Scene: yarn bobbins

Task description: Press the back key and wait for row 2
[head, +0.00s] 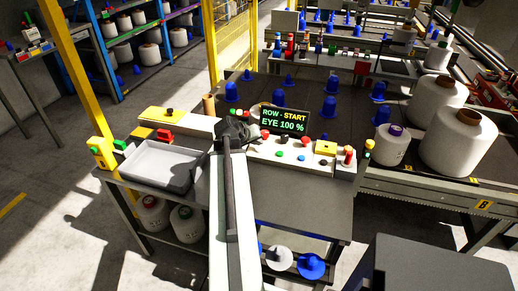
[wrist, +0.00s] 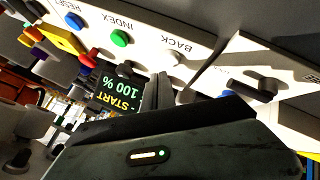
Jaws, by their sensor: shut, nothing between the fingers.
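The white key panel (head: 310,155) stands on the table. In the wrist view the BACK key (wrist: 173,58) is a pale round button beside its label, next to the green INDEX key (wrist: 120,38) and the blue RESET key (wrist: 74,21). My gripper (wrist: 160,82) is shut and empty, its dark tips close below the BACK key in the picture. Whether they touch it I cannot tell. In the head view my gripper (head: 238,130) is at the panel's left end and the BACK key is not clearly seen. The display (head: 284,121) reads "ROW - START" and "EYE 100 %".
A grey tray (head: 158,165) lies left of my arm. Blue cones (head: 231,92) stand behind the panel. Large white bobbins (head: 458,143) stand on the right. A second white panel with a dark knob (wrist: 262,87) is at the right of the wrist view. The table front is bare.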

